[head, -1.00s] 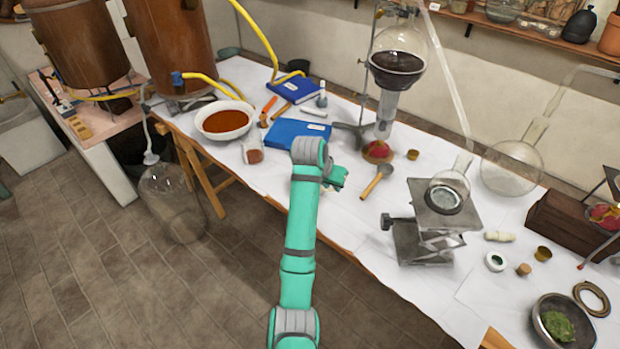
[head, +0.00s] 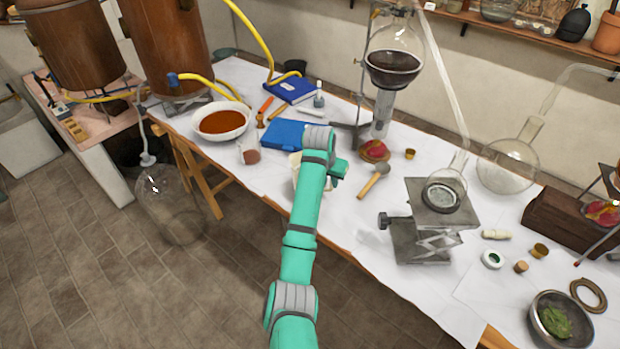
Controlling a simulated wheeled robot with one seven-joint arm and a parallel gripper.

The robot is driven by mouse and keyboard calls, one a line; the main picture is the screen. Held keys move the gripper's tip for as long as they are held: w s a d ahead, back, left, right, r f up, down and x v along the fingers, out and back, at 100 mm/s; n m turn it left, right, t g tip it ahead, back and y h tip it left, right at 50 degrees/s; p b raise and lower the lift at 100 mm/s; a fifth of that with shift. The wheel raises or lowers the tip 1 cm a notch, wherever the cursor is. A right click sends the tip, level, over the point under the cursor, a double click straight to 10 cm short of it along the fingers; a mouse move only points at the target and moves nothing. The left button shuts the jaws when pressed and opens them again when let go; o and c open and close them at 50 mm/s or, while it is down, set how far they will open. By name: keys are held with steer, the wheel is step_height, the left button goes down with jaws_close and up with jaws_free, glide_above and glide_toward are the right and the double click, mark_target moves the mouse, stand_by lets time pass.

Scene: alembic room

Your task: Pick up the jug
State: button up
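A pale cream vessel, which looks like the jug (head: 296,167), stands near the front edge of the white-covered table. My forearm and wrist hide most of it, so only its left edge and a little on the right show. My gripper (head: 339,170) is over or right beside the vessel, partly behind my wrist. Its fingertips are hidden, so I cannot tell whether it is open, shut or touching the vessel.
A small glass beaker with reddish contents (head: 249,153) and a blue book (head: 285,134) are close by on the left. A wooden-handled tool (head: 373,182) lies to the right. A metal lab jack (head: 425,235) stands further right, and a bowl of orange-brown stuff (head: 222,121) sits left.

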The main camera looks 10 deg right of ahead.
mark_target(330, 190)
steer(key=shift+x, duration=1.8)
jaws_close()
steer(key=shift+w+r, duration=0.1)
steer(key=shift+r, duration=0.1)
